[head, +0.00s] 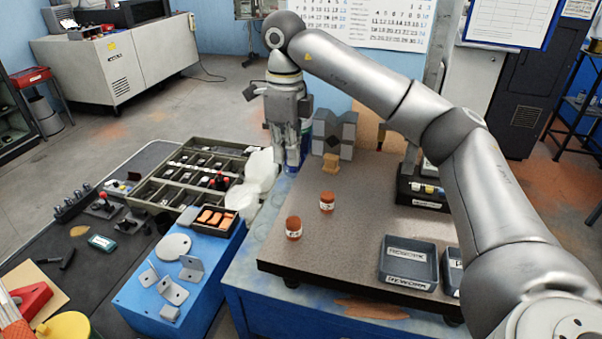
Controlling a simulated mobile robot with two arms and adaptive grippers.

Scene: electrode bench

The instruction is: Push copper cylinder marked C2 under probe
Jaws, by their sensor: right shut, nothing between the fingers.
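The nearer copper cylinder (293,228) is close to the plate's left edge. The farther copper cylinder (327,202) stands behind it to the right. Both carry pale labels, too small for me to read, so I cannot tell which is C2. My right gripper (292,162) is shut and empty, pointing down near the plate's back left corner, beyond both cylinders and apart from them. I cannot make out the probe; my right arm covers part of the plate's right side. My left gripper is out of view.
A black stand (422,190) is partly behind my arm. The plate's middle is clear.

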